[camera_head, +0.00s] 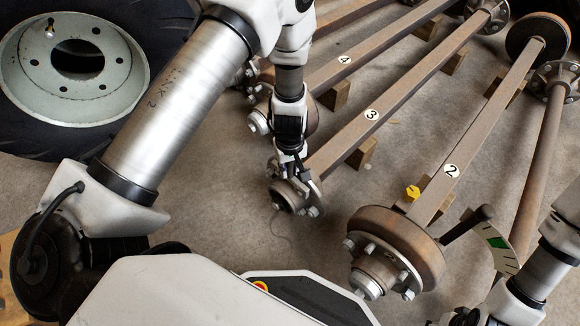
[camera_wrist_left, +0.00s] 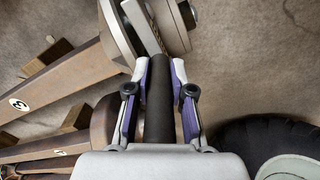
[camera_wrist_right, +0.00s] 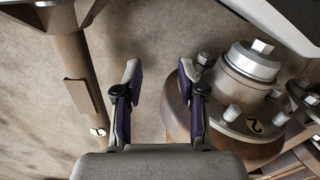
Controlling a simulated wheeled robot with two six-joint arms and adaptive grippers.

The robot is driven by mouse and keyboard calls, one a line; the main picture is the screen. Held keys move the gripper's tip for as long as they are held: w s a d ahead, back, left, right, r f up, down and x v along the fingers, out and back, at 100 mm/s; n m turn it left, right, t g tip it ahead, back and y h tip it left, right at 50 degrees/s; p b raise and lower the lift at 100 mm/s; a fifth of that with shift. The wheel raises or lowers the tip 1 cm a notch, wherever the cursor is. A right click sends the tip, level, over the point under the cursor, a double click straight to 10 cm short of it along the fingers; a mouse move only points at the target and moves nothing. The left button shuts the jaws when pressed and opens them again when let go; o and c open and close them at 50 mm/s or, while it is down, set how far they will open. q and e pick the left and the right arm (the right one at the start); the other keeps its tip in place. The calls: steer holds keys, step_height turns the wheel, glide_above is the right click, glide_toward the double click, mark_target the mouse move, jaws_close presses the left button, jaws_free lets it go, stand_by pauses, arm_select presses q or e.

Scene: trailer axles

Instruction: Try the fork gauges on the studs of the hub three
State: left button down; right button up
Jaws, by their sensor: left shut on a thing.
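Hub three (camera_head: 290,194) is at the near end of the axle labelled 3 (camera_head: 350,137), with studs round its flange. My left gripper (camera_head: 290,158) is right above this hub. In the left wrist view its fingers (camera_wrist_left: 160,95) are shut on a dark cylindrical handle (camera_wrist_left: 159,110), which points toward the grey hub (camera_wrist_left: 118,35). The handle looks like a fork gauge's; its fork end is not clear, so I cannot tell whether it touches a stud. My right gripper (camera_wrist_right: 151,88) is open and empty, beside another studded hub (camera_wrist_right: 240,95).
Axle 2 (camera_head: 455,165) ends in a large rusty hub (camera_head: 400,250); a yellow hex piece (camera_head: 412,192) is by it. A wheel (camera_head: 75,65) lies at upper left. Wooden blocks (camera_head: 362,153) support the axles.

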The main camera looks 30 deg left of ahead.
arm_select(q)
steer(key=shift+r+p, duration=4.85)
steer(key=shift+r, duration=0.2)
steer(key=shift+f, duration=0.1)
